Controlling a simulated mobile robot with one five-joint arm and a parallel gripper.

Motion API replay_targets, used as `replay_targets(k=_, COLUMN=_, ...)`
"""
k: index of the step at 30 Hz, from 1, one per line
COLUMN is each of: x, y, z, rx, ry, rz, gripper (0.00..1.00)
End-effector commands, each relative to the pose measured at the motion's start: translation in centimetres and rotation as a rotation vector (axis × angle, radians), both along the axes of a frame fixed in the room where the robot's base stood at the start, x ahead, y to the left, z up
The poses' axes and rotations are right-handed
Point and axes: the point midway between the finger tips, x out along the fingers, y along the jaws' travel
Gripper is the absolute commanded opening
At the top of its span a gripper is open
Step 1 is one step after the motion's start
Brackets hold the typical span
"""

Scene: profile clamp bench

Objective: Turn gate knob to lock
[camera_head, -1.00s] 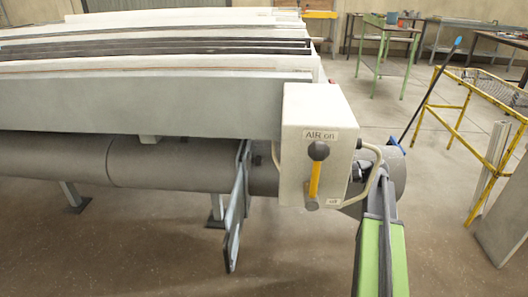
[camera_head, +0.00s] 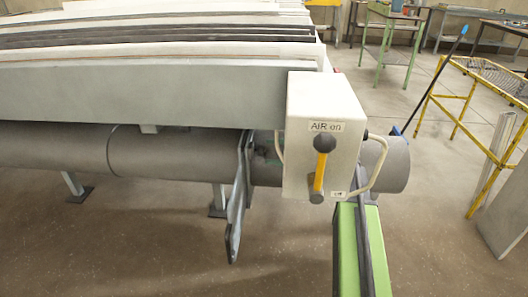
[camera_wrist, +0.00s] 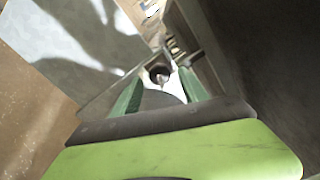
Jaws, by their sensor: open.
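A pale box (camera_head: 325,100) at the end of the bench carries a label reading "AIR on", with a smaller label low down. On its front is a yellow lever (camera_head: 320,174) with a dark round knob (camera_head: 324,143) at its top; the lever stands nearly upright. No part is marked as a gate knob or lock. In the wrist view my gripper (camera_wrist: 160,88) is open, its green fingers spread. A small dark round part (camera_wrist: 159,72) shows beyond and between the fingertips; I cannot tell what it is or whether they touch it. In the head view the gripper itself is hidden.
A long grey beam (camera_head: 150,98) and a thick grey pipe (camera_head: 60,150) run left from the box. A flat metal arm (camera_head: 238,200) hangs beside it. A curved handle (camera_head: 374,175) sticks out at its right.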

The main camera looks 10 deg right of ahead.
Motion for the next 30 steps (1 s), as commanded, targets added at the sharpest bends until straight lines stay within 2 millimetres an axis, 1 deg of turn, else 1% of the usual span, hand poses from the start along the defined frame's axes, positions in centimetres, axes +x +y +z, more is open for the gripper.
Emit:
replay_targets(k=1, x=0.2, y=1.0, z=0.0, rx=0.0, ry=0.0, rz=0.002, gripper=0.51)
replay_targets(k=3, x=0.6, y=2.0, z=0.0, rx=-0.001, ry=0.0, rz=0.001, gripper=0.51)
replay_targets(k=6, x=0.9, y=2.9, z=0.0, rx=0.0, ry=0.0, rz=0.001, gripper=0.51)
replay_targets(k=10, x=1.1, y=3.4, z=0.0, rx=0.0, ry=0.0, rz=-0.001, gripper=0.51)
replay_targets(k=16, x=1.1, y=3.3, z=0.0, rx=0.0, ry=0.0, rz=-0.001, gripper=0.51)
replay_targets(k=17, x=1.1, y=3.3, z=0.0, rx=0.0, ry=0.0, rz=-0.001, gripper=0.49)
replay_targets(k=28, x=1.1, y=3.2, z=0.0, rx=0.0, ry=0.0, rz=-0.002, gripper=0.0)
replay_targets(k=30, x=1.1, y=3.2, z=0.0, rx=0.0, ry=0.0, rz=-0.002, gripper=0.0)
